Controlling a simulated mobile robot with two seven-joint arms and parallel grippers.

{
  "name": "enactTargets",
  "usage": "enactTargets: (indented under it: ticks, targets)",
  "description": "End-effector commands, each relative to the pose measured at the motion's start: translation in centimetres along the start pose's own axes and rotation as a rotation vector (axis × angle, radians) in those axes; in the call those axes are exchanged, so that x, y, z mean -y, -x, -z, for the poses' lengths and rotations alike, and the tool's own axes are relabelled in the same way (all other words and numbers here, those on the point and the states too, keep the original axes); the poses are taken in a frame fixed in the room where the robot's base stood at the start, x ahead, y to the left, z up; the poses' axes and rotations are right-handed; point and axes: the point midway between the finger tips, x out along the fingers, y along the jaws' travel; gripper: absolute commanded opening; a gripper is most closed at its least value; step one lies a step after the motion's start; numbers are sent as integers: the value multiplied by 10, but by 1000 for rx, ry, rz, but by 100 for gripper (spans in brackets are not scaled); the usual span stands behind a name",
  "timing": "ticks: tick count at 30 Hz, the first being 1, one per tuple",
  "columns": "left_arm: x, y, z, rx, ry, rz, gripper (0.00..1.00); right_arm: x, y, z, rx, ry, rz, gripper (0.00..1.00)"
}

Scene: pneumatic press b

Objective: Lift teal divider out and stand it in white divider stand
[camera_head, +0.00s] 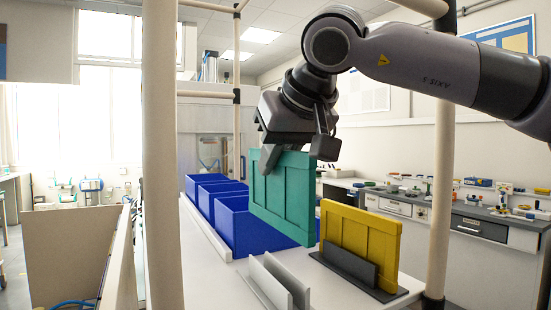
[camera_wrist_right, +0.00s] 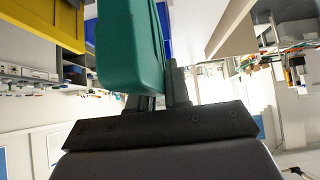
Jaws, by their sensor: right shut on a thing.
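The teal divider (camera_head: 284,200) is a framed panel held upright in the air above the table. My right gripper (camera_head: 287,158) is shut on its upper edge; in the wrist view the teal divider (camera_wrist_right: 128,45) rises from between the fingers. The white divider stand (camera_head: 268,283), two low pale walls with a slot between, is on the white table below and slightly left of the divider. The slot looks empty, and the divider's bottom edge is apart from it. My left gripper is not in view.
A yellow divider (camera_head: 362,235) stands in a dark grey stand (camera_head: 350,268) just right of the white one. Several blue bins (camera_head: 232,222) line the table behind. Cream posts (camera_head: 162,150) frame the table on both sides.

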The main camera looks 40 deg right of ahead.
Motion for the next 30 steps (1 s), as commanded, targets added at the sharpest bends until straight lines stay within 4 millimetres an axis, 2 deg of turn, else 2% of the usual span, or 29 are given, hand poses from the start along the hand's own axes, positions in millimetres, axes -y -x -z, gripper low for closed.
enactTargets:
  ticks: [2,21,30]
  targets:
    - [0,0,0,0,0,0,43,0,3,0,-6,0,0,0]
    - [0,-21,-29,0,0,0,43,0,-36,-39,-4,0,1,0]
    - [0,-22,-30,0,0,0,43,0,-39,-42,-4,0,0,0]
